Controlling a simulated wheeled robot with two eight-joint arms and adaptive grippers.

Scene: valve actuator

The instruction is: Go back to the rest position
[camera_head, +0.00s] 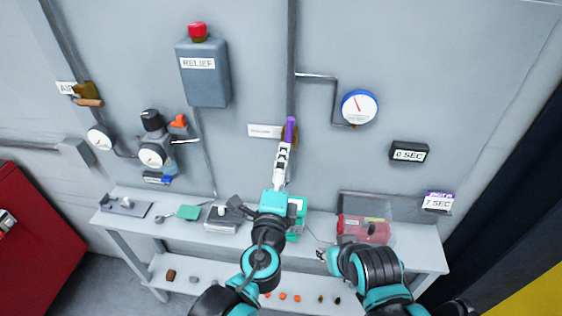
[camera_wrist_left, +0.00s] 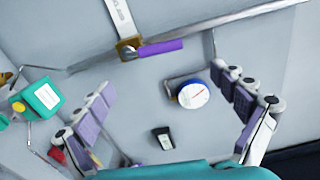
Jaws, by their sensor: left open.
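My left gripper (camera_head: 283,152) is raised in front of the wall in the head view, just below the purple valve handle (camera_head: 290,130). In the left wrist view its two fingers are spread wide, with nothing between them. There the purple handle (camera_wrist_left: 160,47) lies along the pipe beside its brass valve body (camera_wrist_left: 128,48), apart from the fingers. My right gripper (camera_head: 322,254) is low at the bench's front, left of a clear box with a red item (camera_head: 364,229). It is small and partly hidden by its arm, so its jaw state is unclear.
A round blue gauge (camera_head: 359,107), a "0 SEC" display (camera_head: 409,152) and a "RELIEF" box (camera_head: 204,75) with a red button are on the wall. The bench (camera_head: 118,222) holds several tools and parts. A red cabinet (camera_head: 35,235) stands at left.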

